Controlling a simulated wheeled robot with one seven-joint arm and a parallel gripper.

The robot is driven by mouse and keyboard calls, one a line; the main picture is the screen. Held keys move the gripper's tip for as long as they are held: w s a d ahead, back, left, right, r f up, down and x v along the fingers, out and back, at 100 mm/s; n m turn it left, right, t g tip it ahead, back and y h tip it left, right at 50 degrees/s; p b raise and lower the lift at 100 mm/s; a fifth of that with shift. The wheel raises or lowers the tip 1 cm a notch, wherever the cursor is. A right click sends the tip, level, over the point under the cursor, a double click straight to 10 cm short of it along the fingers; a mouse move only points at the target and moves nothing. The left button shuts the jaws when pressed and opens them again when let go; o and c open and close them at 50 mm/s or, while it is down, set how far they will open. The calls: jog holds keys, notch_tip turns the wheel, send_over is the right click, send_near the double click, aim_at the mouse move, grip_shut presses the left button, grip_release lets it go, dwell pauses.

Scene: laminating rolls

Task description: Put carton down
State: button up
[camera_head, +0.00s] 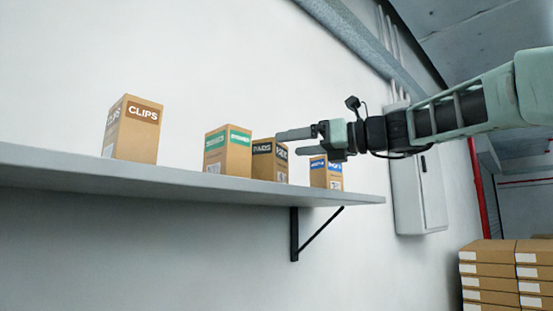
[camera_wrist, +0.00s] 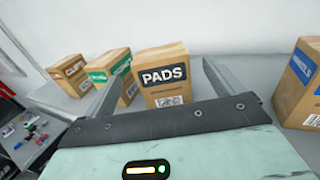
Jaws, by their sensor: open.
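My gripper (camera_head: 289,143) is open and empty, reaching in from the right above the shelf (camera_head: 215,191). A brown carton with a black PADS label (camera_head: 270,165) stands upright on the shelf at the fingertips. In the wrist view, the PADS carton (camera_wrist: 164,76) stands in the space between the two spread fingers (camera_wrist: 163,80), with visible gaps at its sides. Whether a finger touches it cannot be told. In the head view, a fingertip covers a little of the carton's upper edge.
A CLIPS carton (camera_head: 136,130) and a green-labelled carton (camera_head: 228,152) stand left of the PADS carton. A blue-labelled carton (camera_head: 326,173) stands to its right, below my gripper. A grey wall box (camera_head: 418,195) and stacked boxes (camera_head: 490,275) are further right.

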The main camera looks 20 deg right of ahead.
jog(key=shift+b+v, duration=0.4)
jog(key=shift+v, duration=1.25)
jog(key=shift+s, duration=0.1)
